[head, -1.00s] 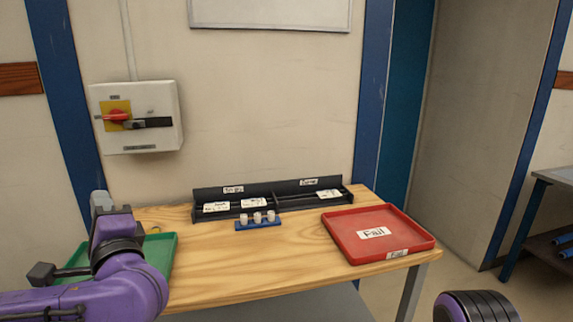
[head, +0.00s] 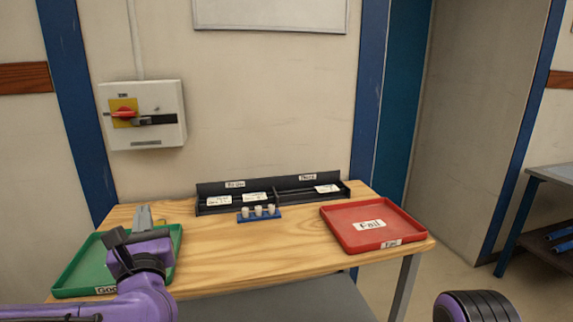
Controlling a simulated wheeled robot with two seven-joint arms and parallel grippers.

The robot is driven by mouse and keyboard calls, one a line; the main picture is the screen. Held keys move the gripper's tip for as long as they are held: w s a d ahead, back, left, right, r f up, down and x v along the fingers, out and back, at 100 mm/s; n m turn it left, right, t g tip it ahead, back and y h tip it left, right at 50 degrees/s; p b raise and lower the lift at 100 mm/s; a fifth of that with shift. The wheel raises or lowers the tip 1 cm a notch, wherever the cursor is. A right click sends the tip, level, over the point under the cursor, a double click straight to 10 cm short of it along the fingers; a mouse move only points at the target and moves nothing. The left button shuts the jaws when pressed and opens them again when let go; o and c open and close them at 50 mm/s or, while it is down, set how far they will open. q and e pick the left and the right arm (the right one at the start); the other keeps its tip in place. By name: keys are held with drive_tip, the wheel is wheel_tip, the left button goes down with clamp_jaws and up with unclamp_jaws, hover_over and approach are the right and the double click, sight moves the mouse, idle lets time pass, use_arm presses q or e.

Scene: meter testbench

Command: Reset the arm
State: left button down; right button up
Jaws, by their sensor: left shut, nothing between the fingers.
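My left gripper (head: 144,217) is in the head view at the lower left, on the purple left arm. Its grey fingers are together with nothing between them, above the back right part of the green tray (head: 82,275). The arm hides the right part of that tray and part of its label. Part of my right arm shows at the bottom right, but its gripper is out of view.
The wooden table (head: 270,255) holds a black rack (head: 300,194) with labelled cards, a blue holder (head: 260,219) with small white pieces, and a red tray (head: 352,239) labelled Fail. A switch box (head: 142,137) with a red handle is on the wall. The table's middle front is clear.

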use_arm(q)
drive_tip(key=d+f+m+g+h, duration=0.2)
drive_tip(key=d+f+m+h, duration=0.15)
drive_tip(key=f+m, duration=0.5)
drive_tip(key=d+f+m+g+h, duration=0.1)
drive_tip(key=d+f+m+h, duration=0.25)
drive_tip(key=f+m, duration=0.55)
drive_tip(key=s+f+m+g+h, duration=0.1)
drive_tip(key=s+f+m+g, duration=0.15)
drive_tip(key=f, duration=0.45)
drive_tip(key=s+f+m+g, duration=0.2)
drive_tip(key=s+f+m, duration=0.15)
drive_tip(key=f, duration=0.45)
drive_tip(key=s+a+f+m+g+y, duration=0.1)
drive_tip(key=s+a+f+m+g, duration=0.3)
drive_tip(key=s+f, duration=0.5)
drive_tip(key=s+a+f+m+g+y, duration=0.1)
drive_tip(key=s+a+f+m+g, duration=0.3)
drive_tip(key=s+f, duration=0.5)
drive_tip(key=s+a+m, duration=0.2)
drive_tip(key=s, duration=0.5)
drive_tip(key=shift+s+a+f+y, duration=0.2)
drive_tip(key=shift+f+y, duration=0.2)
